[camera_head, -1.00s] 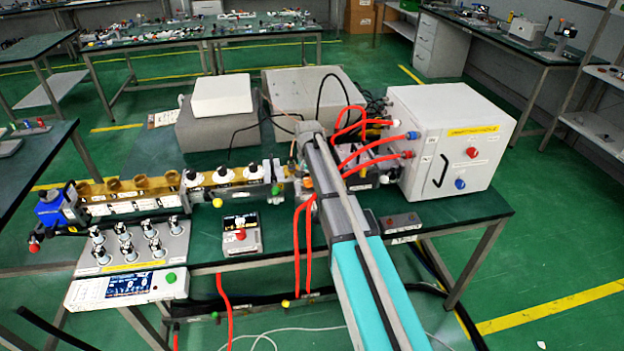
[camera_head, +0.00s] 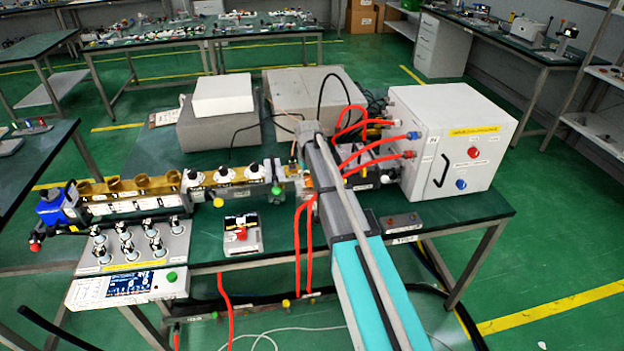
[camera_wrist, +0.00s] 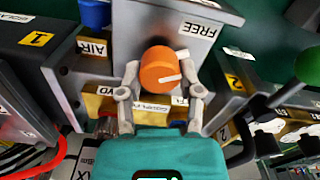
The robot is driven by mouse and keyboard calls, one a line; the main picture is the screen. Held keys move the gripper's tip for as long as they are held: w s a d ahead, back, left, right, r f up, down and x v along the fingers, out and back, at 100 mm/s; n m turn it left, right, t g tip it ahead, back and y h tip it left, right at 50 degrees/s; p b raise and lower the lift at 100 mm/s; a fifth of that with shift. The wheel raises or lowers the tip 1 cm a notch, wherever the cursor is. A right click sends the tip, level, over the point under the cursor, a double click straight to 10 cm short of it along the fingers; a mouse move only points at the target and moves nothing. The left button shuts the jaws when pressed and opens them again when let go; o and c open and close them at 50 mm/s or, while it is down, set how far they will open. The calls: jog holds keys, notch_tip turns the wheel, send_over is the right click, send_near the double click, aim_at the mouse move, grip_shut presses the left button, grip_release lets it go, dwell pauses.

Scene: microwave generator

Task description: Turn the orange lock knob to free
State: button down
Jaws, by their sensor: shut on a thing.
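The orange lock knob (camera_wrist: 160,68) shows in the wrist view, on a grey block (camera_wrist: 195,45). A white mark on the knob's face points to the right in the picture. A FREE label (camera_wrist: 199,28) is on the block above and to the right of the knob. My gripper (camera_wrist: 161,82) has one finger on each side of the knob and is shut on it. In the head view my arm reaches over the bench, and the knob and my fingertips are hidden or too small to make out.
In the wrist view, an AIR label (camera_wrist: 93,47) and a blue part (camera_wrist: 95,13) are left of the block. A green ball (camera_wrist: 308,66) is at the right. In the head view, a white cabinet (camera_head: 450,150) with red hoses stands right of my arm.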

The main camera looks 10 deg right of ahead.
jog(key=shift+s, duration=0.2)
jog(key=shift+c, duration=1.4)
grip_release()
jog(key=shift+w, duration=0.1)
jog(key=s+m, duration=0.1)
jog(key=s, duration=0.8)
jog(key=s+d+m, duration=0.1)
jog(key=s, duration=0.9)
jog(key=s+m, duration=0.1)
jog(key=s, duration=0.9)
jog(key=shift+s+d+r, duration=0.2)
